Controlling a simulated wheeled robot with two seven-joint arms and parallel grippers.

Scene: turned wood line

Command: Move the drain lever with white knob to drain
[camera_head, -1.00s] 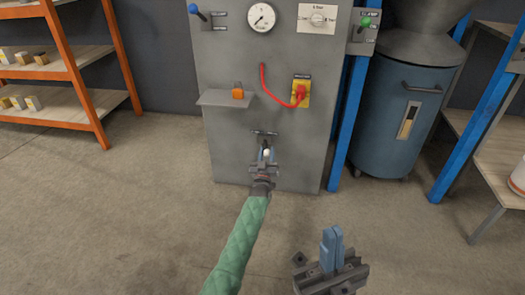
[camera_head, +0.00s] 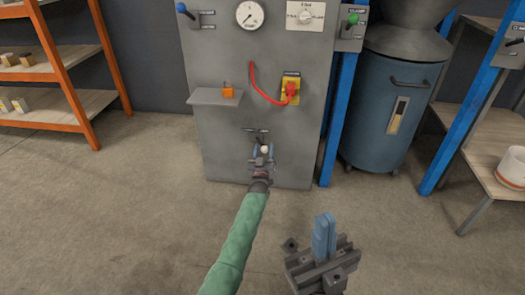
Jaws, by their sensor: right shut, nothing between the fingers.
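The white knob (camera_head: 265,149) of the drain lever shows low on the front of the grey cabinet, below a small dark label plate. My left gripper (camera_head: 263,153), at the end of the green-sleeved arm, is at the knob. The lever's shaft is mostly hidden by the gripper. My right gripper (camera_head: 324,236) is shut and empty, over the floor at the lower right, well away from the cabinet.
The grey cabinet (camera_head: 222,140) also carries a blue-knobbed lever (camera_head: 181,7), a gauge (camera_head: 250,14), a shelf with an orange padlock (camera_head: 228,89), and a red-yellow switch (camera_head: 291,89). A blue drum (camera_head: 389,110) stands right. The floor before the cabinet is clear.

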